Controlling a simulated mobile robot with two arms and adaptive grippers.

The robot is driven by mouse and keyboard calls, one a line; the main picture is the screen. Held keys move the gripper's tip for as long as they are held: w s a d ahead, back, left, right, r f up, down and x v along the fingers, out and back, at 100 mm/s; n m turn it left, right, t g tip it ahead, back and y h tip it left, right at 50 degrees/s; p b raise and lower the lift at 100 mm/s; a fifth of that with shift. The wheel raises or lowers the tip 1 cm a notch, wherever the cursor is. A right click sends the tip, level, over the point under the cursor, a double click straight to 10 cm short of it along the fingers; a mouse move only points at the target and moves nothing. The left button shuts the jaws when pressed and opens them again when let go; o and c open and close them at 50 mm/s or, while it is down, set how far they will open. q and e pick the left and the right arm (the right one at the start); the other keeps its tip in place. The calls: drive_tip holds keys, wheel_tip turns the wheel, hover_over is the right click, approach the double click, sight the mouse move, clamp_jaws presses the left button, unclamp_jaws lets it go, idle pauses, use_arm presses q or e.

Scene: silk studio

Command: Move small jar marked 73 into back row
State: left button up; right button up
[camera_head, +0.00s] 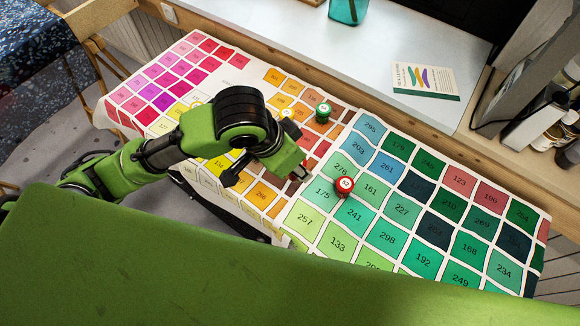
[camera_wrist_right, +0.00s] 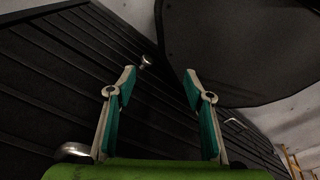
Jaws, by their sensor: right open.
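Small jars stand on the colour charts in the head view. A green-topped jar (camera_head: 323,111) stands towards the back on the brown squares; its number is too small to read surely. A red-topped jar marked 52 (camera_head: 345,184) stands on the green chart, right of my left gripper. I cannot tell for sure which jar is marked 73. My left gripper (camera_head: 300,172) is low over the charts' meeting edge, front-left of the green-topped jar; its fingers are too small to judge. My right gripper (camera_wrist_right: 160,82) is open and empty in the right wrist view.
The green chart (camera_head: 372,190) and the pink-to-yellow chart (camera_head: 236,71) cover the table. A leaflet (camera_head: 425,80) and a teal glass (camera_head: 347,10) are on the white sill behind. Bottles (camera_head: 540,118) stand at the right. Dark slatted panels (camera_wrist_right: 60,70) lie beyond my right gripper.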

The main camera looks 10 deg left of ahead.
use_arm(q)
drive_tip(key=s+d+f+m+h, duration=0.1)
drive_tip(key=s+d+f+m, duration=0.1)
drive_tip(key=s+d+m, duration=0.3)
drive_tip(key=shift+n+g, duration=0.5)
drive_tip(key=shift+n, duration=0.3)
drive_tip(key=w+a+f, duration=0.2)
drive_tip(key=w+f, duration=0.1)
drive_tip(key=w+a+f+p, duration=0.1)
drive_tip(key=w+a+f, duration=0.1)
drive_tip(key=w+f, duration=0.1)
drive_tip(key=w+a+f+p, duration=0.1)
drive_tip(key=w+a+f, duration=0.1)
drive_tip(key=w, duration=0.3)
drive_tip(key=shift+w+a+f, duration=0.15)
drive_tip(key=shift+a+f, duration=0.1)
drive_tip(key=shift+f, duration=0.2)
drive_tip(key=shift+w+a+f+p, duration=0.2)
drive_tip(key=shift+w+f+p, duration=0.1)
drive_tip(key=shift+f, duration=0.15)
wheel_tip(320, 180, down, 2)
drive_tip(key=shift+w+a+f+p, duration=0.1)
drive_tip(key=shift+a+p, duration=0.05)
drive_tip(key=shift+p, duration=0.3)
drive_tip(key=shift+f, duration=0.55)
use_arm(e)
drive_tip(key=r, duration=0.1)
drive_tip(key=s+r, duration=0.2)
drive_tip(key=r, duration=0.1)
drive_tip(key=shift+d, duration=0.4)
